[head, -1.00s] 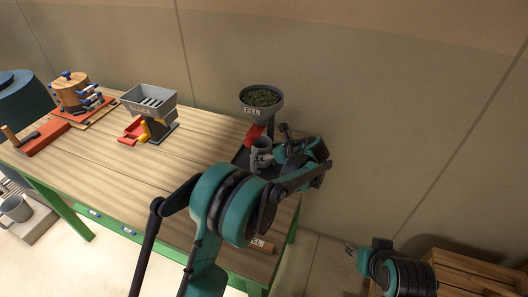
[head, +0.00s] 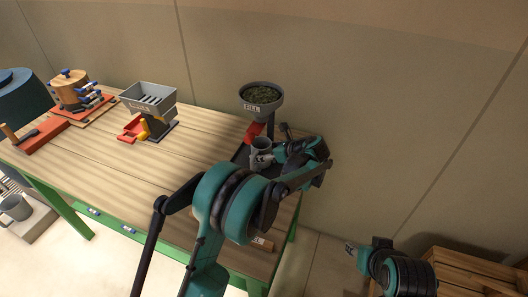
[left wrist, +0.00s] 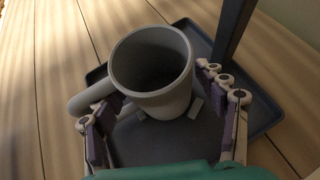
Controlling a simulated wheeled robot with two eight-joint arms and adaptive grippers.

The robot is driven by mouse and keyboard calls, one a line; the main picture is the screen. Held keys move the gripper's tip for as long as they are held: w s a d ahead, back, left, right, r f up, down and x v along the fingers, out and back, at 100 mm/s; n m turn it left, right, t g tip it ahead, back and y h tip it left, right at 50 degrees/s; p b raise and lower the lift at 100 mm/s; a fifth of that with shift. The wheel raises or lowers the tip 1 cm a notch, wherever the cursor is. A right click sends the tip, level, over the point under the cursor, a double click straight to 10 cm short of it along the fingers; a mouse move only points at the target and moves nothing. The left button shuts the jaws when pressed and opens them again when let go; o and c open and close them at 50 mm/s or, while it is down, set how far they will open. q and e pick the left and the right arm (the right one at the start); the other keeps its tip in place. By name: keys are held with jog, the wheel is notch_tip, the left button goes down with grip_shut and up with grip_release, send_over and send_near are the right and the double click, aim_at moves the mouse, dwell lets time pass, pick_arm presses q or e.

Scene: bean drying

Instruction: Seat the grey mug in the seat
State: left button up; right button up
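The grey mug (head: 262,145) stands upright on a dark tray (head: 240,157) below the funnel, at the table's right end. In the left wrist view the mug (left wrist: 165,95) has its handle to the left, and small pale blocks (left wrist: 195,106) stand by its base on the tray (left wrist: 262,118). The blocks look like part of the seat; the mug's underside is hidden. My left gripper (left wrist: 160,100) has its fingers spread on either side of the mug, with a gap visible at the right finger. My right gripper (head: 350,249) is away at lower right, its fingers unclear.
A funnel (head: 262,105) marked FILL, full of dark green bits, stands over the tray on a post (left wrist: 233,30). A grey hopper (head: 150,98) and a wooden grinder (head: 72,88) stand further left. Mid-table is clear.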

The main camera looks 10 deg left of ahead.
pick_arm(q)
jog(key=shift+o, duration=0.3)
jog(key=shift+p+v, duration=1.25)
jog(key=shift+v, duration=2.3)
